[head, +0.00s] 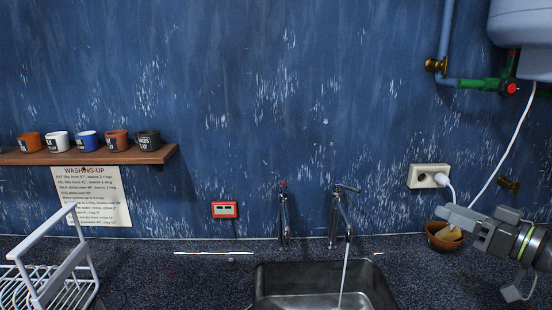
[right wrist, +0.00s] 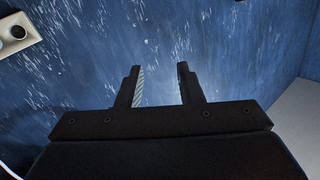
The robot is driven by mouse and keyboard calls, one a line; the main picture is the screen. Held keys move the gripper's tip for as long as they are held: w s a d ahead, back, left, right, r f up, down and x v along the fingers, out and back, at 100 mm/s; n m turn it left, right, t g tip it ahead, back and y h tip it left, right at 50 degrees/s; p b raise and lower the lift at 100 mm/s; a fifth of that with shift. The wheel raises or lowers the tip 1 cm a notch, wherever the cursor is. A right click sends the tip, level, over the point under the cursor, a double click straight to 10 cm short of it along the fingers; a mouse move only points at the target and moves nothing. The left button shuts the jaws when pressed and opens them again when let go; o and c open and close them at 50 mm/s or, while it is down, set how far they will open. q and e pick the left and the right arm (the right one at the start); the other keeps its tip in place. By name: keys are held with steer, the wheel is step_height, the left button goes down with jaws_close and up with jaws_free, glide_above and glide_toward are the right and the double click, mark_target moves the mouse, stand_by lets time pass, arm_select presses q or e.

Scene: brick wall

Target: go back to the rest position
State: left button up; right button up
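My right gripper (head: 448,222) comes in from the right edge of the head view, above the dark speckled counter and in front of a small brown bowl. In the right wrist view its two fingers (right wrist: 160,86) stand apart with nothing between them, facing the blue wall. My left gripper is not in the head view.
A sink (head: 325,303) has two taps, and water runs from the right tap (head: 342,215). A white dish rack (head: 50,275) stands at left. The brown bowl (head: 437,243) holds yellowish things. A shelf (head: 90,157) carries several mugs. A socket (head: 428,176) has a white cable plugged in.

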steer(key=s+a+f+g+h, duration=0.2)
steer(key=s+f, duration=0.2)
steer(key=f, duration=0.5)
steer(key=s+a+f+g+h, duration=0.1)
steer(key=s+f, duration=0.3)
steer(key=f, duration=0.6)
steer(key=s+a+f+g+h, duration=0.2)
steer(key=s+f, duration=0.2)
steer(key=f, duration=0.5)
steer(key=s+d+f+m+g+h, duration=0.1)
steer(key=s+f+m+g+h, duration=0.25)
steer(key=s+f, duration=0.45)
steer(key=s+d+f+m+g+h, duration=0.1)
steer(key=s+f+m+g+h, duration=0.2)
steer(key=s, duration=0.8)
step_height(320, 180, down, 28)
steer(key=s+d+n+b, duration=0.1)
steer(key=b, duration=0.2)
arm_select(q)
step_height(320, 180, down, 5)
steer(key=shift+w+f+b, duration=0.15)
steer(key=shift+b, duration=0.95)
arm_select(e)
steer(key=s+a+f+g, duration=0.1)
steer(key=s+f+g, duration=0.1)
steer(key=s+f, duration=1.2)
step_height(320, 180, down, 4)
steer(key=shift+s+r, duration=0.25)
steer(key=shift+s, duration=0.1)
